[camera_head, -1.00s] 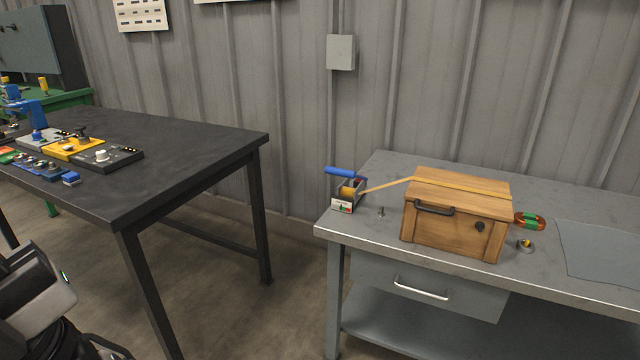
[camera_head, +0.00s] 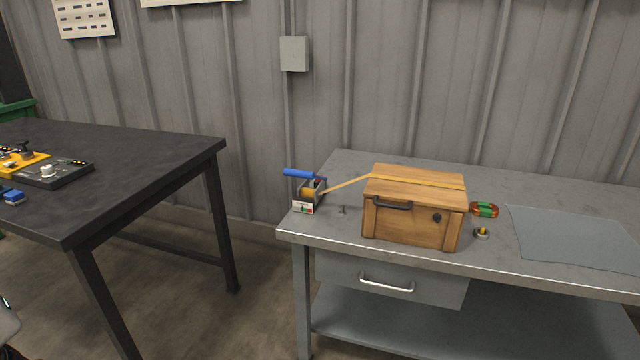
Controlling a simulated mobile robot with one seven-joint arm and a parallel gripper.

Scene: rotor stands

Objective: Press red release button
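A small winch or ratchet device (camera_head: 308,192) with a blue handle (camera_head: 299,173) stands at the left end of the grey metal bench. A yellow strap (camera_head: 345,184) runs from it up and over the lid of a wooden box (camera_head: 408,222). A small label with red and green marks (camera_head: 303,207) is on the device's front, and a small red spot (camera_head: 319,180) shows near its top; I cannot tell whether that is the release button. My gripper is not clearly in view; only a bit of dark and grey body shows at the lower left edge.
The grey bench (camera_head: 340,236) has a drawer and lower shelf. Right of the box lie a red-green item (camera_head: 484,210), a small round part (camera_head: 481,233) and a grey mat (camera_head: 570,238). A black table (camera_head: 130,165) with control boxes stands left. Floor shows between them.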

